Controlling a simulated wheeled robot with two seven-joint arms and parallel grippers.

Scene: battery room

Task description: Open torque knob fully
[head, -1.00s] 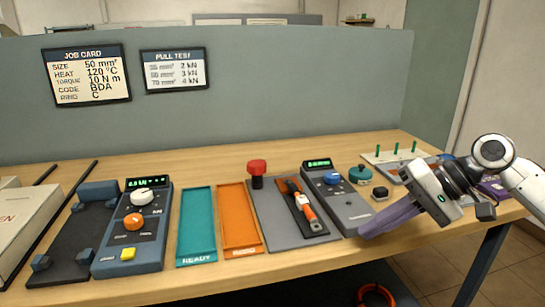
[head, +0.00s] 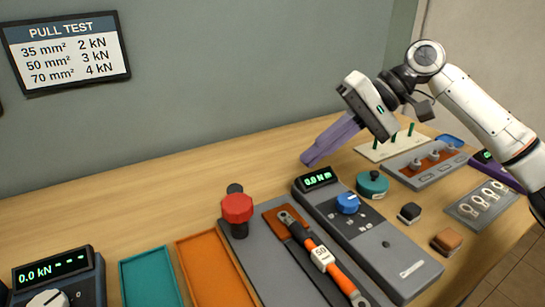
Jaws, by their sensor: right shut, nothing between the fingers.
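The blue torque knob (head: 347,203) sits on the upper part of the long grey torque unit (head: 385,255), with a white pointer mark and small printed marks around it. The unit's display (head: 318,178) glows green and seems to read 0.0 N m. My right gripper (head: 308,160) has long purple fingers, shut and empty. It appears above and behind the display, apart from the knob. My left gripper is not in view.
An orange torque wrench (head: 328,262) lies left of the unit, beside a red knob (head: 237,208) on a post. A teal round pot (head: 372,184), a black block (head: 410,212) and a brown block (head: 449,242) stand to its right. Orange (head: 190,243) and teal (head: 128,265) trays lie left.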

